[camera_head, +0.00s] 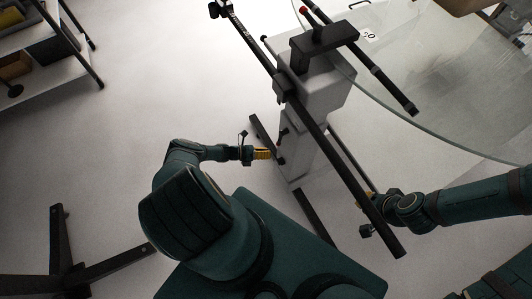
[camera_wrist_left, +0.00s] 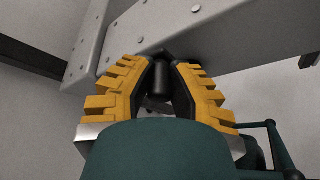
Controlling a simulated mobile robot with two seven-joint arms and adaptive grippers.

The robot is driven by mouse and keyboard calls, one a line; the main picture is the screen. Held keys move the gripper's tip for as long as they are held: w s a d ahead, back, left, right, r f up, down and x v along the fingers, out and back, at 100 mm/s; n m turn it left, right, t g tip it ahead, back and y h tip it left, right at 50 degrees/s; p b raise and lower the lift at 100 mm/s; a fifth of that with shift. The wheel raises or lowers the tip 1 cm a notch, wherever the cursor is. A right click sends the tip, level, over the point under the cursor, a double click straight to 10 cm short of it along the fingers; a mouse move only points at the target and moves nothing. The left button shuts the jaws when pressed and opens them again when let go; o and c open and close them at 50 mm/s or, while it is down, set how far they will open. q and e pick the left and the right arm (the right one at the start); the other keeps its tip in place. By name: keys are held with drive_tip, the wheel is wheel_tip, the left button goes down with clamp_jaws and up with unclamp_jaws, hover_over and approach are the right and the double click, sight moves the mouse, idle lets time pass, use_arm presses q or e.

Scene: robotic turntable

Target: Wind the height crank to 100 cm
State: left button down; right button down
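The height crank (camera_head: 280,158) is on the side of the grey column (camera_head: 302,150) under the turntable rig; it is small and dark in the head view. My left gripper (camera_head: 269,154) reaches it from the left. In the left wrist view the yellow fingers (camera_wrist_left: 160,75) close around a black cylindrical crank handle (camera_wrist_left: 159,82), one finger on each side, tips near the grey column. The handle's far end is hidden. My right gripper (camera_head: 366,205) is mostly hidden behind a long black bar, with a little yellow showing. I cannot read a height value.
A round glass turntable (camera_head: 440,110) fills the upper right. The long black bar (camera_head: 345,175) slants across the column. Black floor legs (camera_head: 312,212) spread below. A shelf cart (camera_head: 55,75) stands upper left and a black stand base (camera_head: 62,262) lower left. Floor between them is clear.

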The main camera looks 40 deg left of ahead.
use_arm(q)
drive_tip(key=shift+s+d+f, duration=0.3)
drive_tip(key=shift+s+f, duration=0.05)
drive_tip(key=shift+f, duration=0.15)
drive_tip(key=shift+f+n+h, duration=0.15)
drive_tip(key=shift+n+h, duration=0.15)
drive_tip(key=shift+n, duration=0.1)
drive_tip(key=shift+w, duration=0.1)
drive_tip(key=shift+w+a+r, duration=0.1)
drive_tip(key=shift+r, duration=0.1)
drive_tip(key=c, duration=0.9)
unclamp_jaws()
drive_tip(key=shift+o, duration=0.2)
drive_tip(key=shift+w, duration=0.1)
drive_tip(key=shift+a, duration=0.1)
